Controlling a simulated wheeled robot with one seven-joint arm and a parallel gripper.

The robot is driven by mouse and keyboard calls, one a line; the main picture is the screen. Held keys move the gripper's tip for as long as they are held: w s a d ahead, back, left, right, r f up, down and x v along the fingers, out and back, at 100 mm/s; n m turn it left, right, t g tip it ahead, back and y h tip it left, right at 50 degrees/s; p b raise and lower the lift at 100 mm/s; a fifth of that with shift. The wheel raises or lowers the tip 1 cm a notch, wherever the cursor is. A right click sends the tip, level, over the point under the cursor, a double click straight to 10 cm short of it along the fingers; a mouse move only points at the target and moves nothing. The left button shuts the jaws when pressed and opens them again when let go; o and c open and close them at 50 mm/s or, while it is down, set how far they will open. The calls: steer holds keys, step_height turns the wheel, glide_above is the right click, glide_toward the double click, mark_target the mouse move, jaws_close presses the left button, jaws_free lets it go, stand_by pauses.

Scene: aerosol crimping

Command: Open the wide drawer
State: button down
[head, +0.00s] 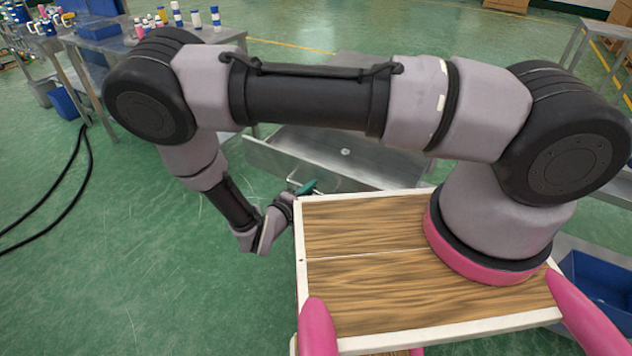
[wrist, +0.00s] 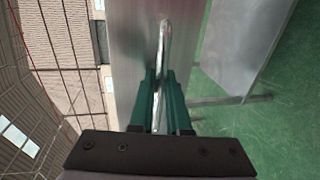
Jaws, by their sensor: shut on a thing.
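The wide drawer shows in the head view as a long grey metal front panel (head: 285,164) below the metal bench, partly behind my arm. A flat metal surface lies behind its upper edge; I cannot tell exactly how far the drawer stands out. In the wrist view the drawer front (wrist: 135,40) is a brushed metal strip with a bar handle (wrist: 165,40). My gripper (head: 308,187) has green fingers and is at the drawer front. In the wrist view its fingers (wrist: 160,88) are shut on the bar handle.
A bench with bottles (head: 197,20) and a blue bin (head: 65,103) stand at the back left. Black cables (head: 75,175) lie on the floor at left. Another blue bin (head: 598,283) is at the right. The green floor (head: 150,270) is clear at the lower left.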

steer(key=shift+s+a, duration=0.15)
steer(key=shift+s, duration=0.05)
steer(key=c, duration=0.9)
jaws_free()
steer(key=v, duration=1)
steer(key=shift+s+a, duration=0.2)
steer(key=shift+s, duration=0.15)
steer(key=shift+r, duration=0.1)
